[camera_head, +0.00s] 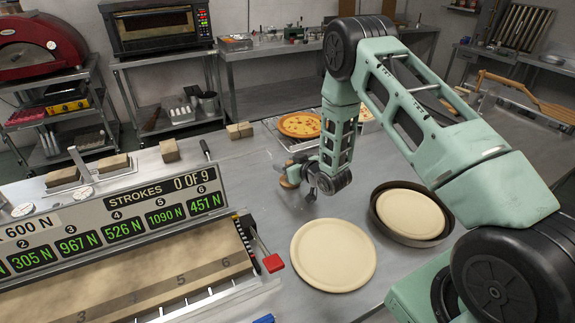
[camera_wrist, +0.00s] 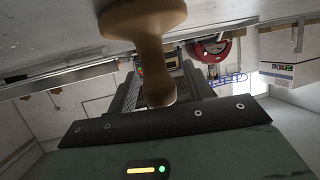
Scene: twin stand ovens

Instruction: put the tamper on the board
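The fingers stand apart, with a gap visible to the right of the handle.
A stroke and force display (camera_head: 110,225) stands at the left, reading 0 of 9. A pale dough disc (camera_head: 333,255) and a dark pan (camera_head: 385,222) with dough lie right of it. A pizza (camera_head: 300,125) is behind the gripper. A red-handled lever (camera_head: 272,263) sticks out near the board.

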